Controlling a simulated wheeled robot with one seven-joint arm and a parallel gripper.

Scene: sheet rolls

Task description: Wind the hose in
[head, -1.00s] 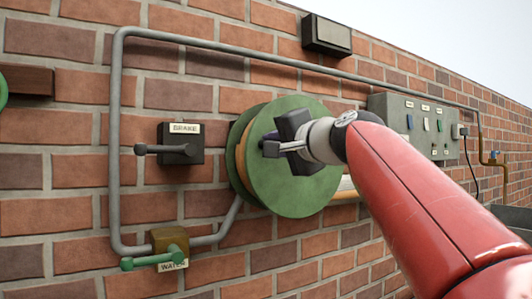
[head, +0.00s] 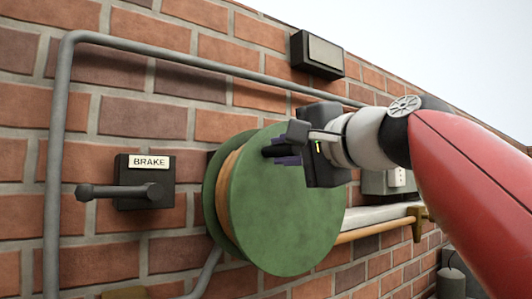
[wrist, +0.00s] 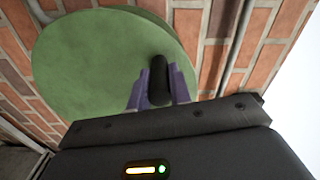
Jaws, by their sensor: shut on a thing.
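The green hose reel (head: 290,225) is on the brick wall in the head view, with orange hose (head: 228,185) wound behind its front disc. The wrist view shows the handle (wrist: 158,78) between both fingers (wrist: 158,92), with the disc (wrist: 95,50) behind. The brake lever (head: 118,191) points left from its black box labelled BRAKE (head: 158,171). The reel's centre shows no clear detail.
A grey pipe (head: 53,160) runs up the wall and over the reel. A straight run of orange hose (head: 375,229) goes right to a brass fitting (head: 420,222), below a pale bar (head: 385,213). A dark box (head: 318,55) is mounted above. A grey panel sits behind my arm.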

